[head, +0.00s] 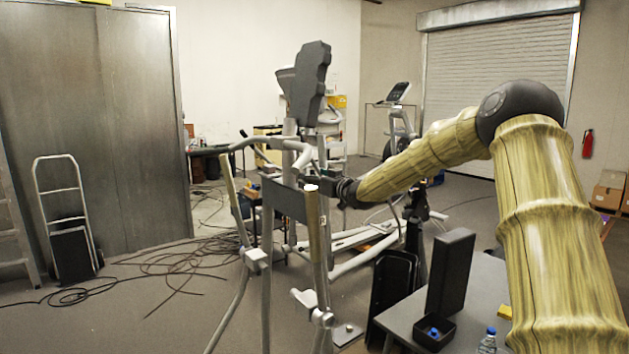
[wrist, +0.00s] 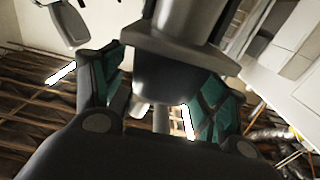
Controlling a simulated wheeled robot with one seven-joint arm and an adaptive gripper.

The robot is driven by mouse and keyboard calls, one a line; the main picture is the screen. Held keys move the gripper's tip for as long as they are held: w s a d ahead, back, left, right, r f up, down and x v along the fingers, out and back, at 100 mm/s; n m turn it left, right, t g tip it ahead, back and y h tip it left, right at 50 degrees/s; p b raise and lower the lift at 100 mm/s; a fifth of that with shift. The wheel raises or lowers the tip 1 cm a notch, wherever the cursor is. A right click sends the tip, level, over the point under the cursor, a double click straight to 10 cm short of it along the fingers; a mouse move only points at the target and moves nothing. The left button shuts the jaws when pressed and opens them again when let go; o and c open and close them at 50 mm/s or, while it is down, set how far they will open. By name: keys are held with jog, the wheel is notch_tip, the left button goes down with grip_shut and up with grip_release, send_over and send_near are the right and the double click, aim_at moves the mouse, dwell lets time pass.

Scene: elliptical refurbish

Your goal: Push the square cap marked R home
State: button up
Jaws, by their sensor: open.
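The elliptical machine (head: 289,130) stands in the middle of the head view, with pale grey bars and a dark console. I cannot make out any square cap or letter R in either view. A small white end shows at the top of the near tan-sleeved bar (head: 314,225), too small to identify. My gripper (head: 318,184) is beside the top of that bar; contact cannot be told. In the wrist view my gripper (wrist: 160,95) is open, its teal-padded fingers spread on both sides of a grey machine part (wrist: 168,75). That part's far side is hidden.
A dark table (head: 470,300) at the lower right holds an upright dark box (head: 450,272), a small tray (head: 434,333) and a bottle (head: 488,341). Cables (head: 150,262) lie on the floor at left. A hand truck (head: 68,220) stands by the metal cabinet (head: 95,120).

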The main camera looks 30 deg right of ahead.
jog(key=shift+s, duration=0.1)
jog(key=s+d, duration=0.1)
jog(key=s, duration=1)
jog(key=shift+s, duration=0.35)
dwell(0.4)
